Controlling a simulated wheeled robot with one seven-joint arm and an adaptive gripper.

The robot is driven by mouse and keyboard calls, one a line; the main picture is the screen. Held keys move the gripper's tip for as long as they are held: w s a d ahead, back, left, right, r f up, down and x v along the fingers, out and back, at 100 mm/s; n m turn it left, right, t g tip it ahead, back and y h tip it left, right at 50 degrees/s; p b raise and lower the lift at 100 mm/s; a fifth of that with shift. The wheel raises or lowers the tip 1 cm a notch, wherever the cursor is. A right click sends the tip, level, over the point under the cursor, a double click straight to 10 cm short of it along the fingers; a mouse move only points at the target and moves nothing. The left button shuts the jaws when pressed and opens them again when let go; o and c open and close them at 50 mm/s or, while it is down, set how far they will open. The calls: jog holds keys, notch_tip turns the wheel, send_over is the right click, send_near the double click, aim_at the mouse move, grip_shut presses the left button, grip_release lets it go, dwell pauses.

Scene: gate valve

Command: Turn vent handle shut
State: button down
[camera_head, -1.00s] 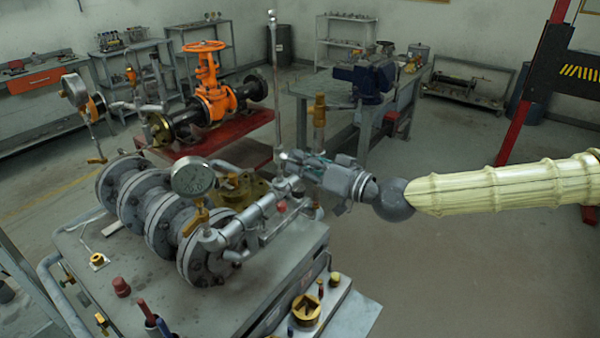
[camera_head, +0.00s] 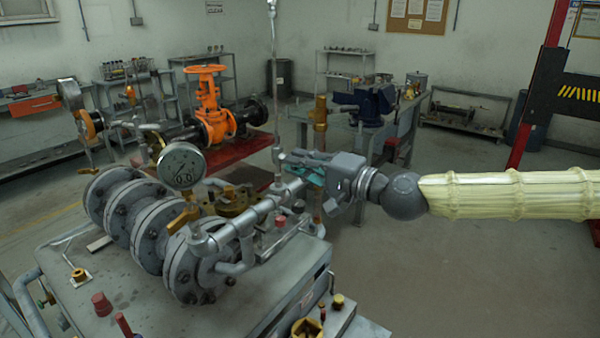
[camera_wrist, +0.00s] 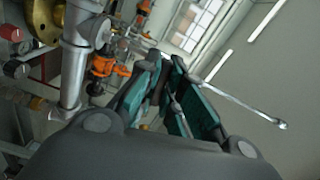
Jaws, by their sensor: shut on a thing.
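My gripper (camera_head: 300,162) reaches in from the right in the head view, its grey and teal fingers at the foot of the thin upright vent pipe (camera_head: 275,85). In the wrist view the teal fingers of my gripper (camera_wrist: 170,85) are closed around a thin silver piece (camera_wrist: 175,106), which appears to be the vent handle. Most of the handle is hidden between the fingers, so its angle is hard to tell. The vent pipe also shows in the wrist view (camera_wrist: 240,103), running out to the right beyond the fingers.
A round pressure gauge (camera_head: 182,165) and large grey flanges (camera_head: 185,262) stand left of my gripper on a grey bench (camera_head: 130,318). An orange gate valve (camera_head: 212,115) stands behind on a red stand. A vise (camera_head: 365,105) is at the back. The floor at right is clear.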

jog(key=shift+m+b, duration=0.6)
jog(key=shift+m, duration=0.5)
jog(key=c, duration=1.5)
grip_release()
jog(key=shift+w, duration=0.1)
jog(key=shift+c, duration=0.2)
jog(key=v, duration=1.2)
